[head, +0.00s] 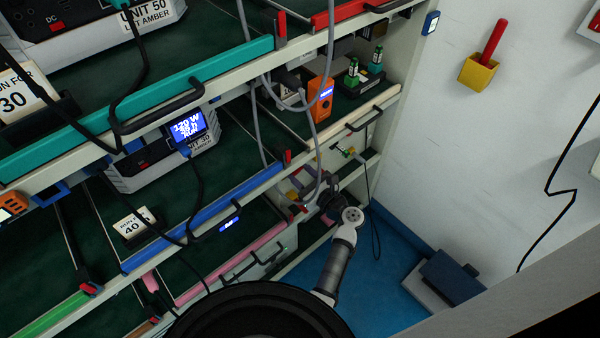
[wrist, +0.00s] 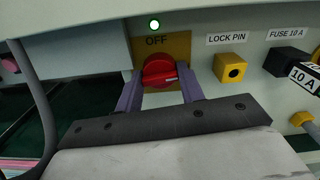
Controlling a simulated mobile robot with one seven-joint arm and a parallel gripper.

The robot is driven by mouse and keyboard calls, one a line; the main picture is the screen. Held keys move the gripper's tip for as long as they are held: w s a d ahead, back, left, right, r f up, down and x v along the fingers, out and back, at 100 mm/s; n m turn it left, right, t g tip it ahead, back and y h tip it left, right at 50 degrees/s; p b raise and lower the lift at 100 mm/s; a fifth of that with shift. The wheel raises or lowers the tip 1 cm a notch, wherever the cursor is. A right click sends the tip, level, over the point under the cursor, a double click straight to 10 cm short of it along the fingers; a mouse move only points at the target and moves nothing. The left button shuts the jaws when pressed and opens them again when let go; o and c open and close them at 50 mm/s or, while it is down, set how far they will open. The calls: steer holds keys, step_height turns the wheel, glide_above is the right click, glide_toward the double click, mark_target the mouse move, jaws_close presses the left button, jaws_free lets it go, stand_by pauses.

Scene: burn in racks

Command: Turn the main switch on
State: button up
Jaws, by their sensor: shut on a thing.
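The main switch (wrist: 158,68) is a red rotary knob on a yellow plate marked OFF (wrist: 181,44), in the upper middle of the wrist view. The lower part of the knob is close to my gripper's dark front edge. In the head view my gripper (head: 318,203) is at the right end of the lower rack, and I cannot make out the knob clearly there.
Right of the switch are a yellow LOCK PIN socket (wrist: 230,68) and a black FUSE 10 A holder (wrist: 287,61). A grey cable (wrist: 38,105) hangs at the left. In the head view, cables hang across the rack, and a grey-blue box (head: 450,277) stands on the blue floor.

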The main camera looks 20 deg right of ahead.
steer(key=o, duration=1)
steer(key=b+v, duration=0.3)
steer(key=v, duration=1)
steer(key=shift+s+b, duration=0.35)
steer(key=shift+s, duration=0.05)
steer(key=shift+d, duration=0.1)
